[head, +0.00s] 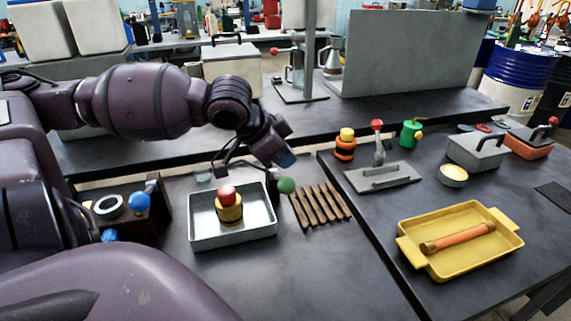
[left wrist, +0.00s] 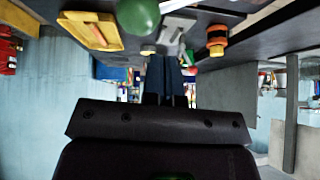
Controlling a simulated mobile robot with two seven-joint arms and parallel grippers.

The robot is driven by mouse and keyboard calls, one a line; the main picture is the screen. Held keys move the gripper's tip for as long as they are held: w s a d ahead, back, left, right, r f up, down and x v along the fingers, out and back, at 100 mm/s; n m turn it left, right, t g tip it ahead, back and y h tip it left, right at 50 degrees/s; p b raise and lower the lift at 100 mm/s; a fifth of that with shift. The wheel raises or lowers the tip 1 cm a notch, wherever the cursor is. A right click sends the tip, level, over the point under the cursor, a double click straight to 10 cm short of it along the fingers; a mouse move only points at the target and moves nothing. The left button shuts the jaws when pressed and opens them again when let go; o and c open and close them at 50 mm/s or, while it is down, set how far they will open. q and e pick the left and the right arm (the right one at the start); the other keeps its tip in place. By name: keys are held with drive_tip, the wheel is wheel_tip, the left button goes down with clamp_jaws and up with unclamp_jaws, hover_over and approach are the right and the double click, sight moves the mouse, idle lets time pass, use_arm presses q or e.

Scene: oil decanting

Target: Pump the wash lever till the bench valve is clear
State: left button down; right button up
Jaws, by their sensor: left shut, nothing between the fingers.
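A green ball knob (head: 286,186), perhaps the wash lever's handle, stands at the right rim of a grey metal tray (head: 232,238). It shows large at the top of the left wrist view (left wrist: 138,16). A brass-yellow piece with a red ball top (head: 229,205), possibly the bench valve, stands upright in the tray. My left gripper (head: 287,160) is shut and empty just above the green knob, apart from it as far as I can tell. Its closed blue fingers show in the left wrist view (left wrist: 170,78). My right gripper is not in view.
A slatted wooden rack (head: 320,206) lies right of the tray. A dark wooden box (head: 122,212) with blue knobs stands left. On the right bench are a yellow tray (head: 460,262) with an orange cylinder, and a grey plate (head: 383,178). The bench front is clear.

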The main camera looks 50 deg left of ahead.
use_arm(q)
drive_tip(key=shift+d+f, duration=0.1)
drive_tip(key=shift+s+d+f, duration=0.1)
drive_tip(key=shift+f, duration=0.3)
idle(0.7)
